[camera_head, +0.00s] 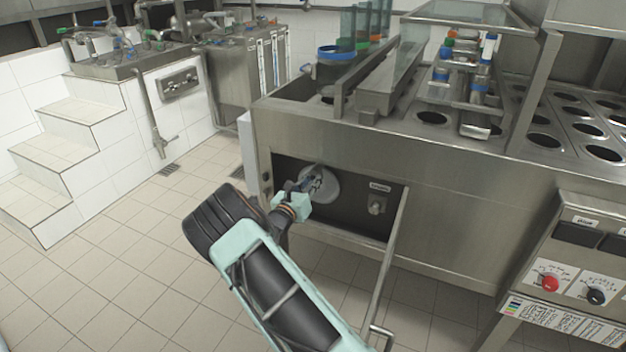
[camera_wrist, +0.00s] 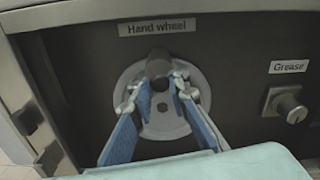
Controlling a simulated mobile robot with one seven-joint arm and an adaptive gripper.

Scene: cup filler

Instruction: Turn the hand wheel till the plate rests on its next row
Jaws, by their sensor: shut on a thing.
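The hand wheel (camera_wrist: 182,126) is a pale round disc on a dark panel, under a label that reads "Hand wheel". A dark round knob (camera_wrist: 157,66) stands out from its upper part. My gripper (camera_wrist: 160,82) has its two blue-padded fingers around this knob and is shut on it. In the head view the wheel (camera_head: 327,184) shows inside the open bay of the steel machine, partly hidden by my gripper (camera_head: 316,180). A plate with rows of round holes (camera_head: 544,142) lies on the machine's top at the right; I cannot tell how its rows are lined up.
A "Grease" fitting (camera_wrist: 288,105) sits right of the wheel on the same panel. A control box (camera_head: 570,270) with red and black knobs is at the right. Tiled floor is clear at the left.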

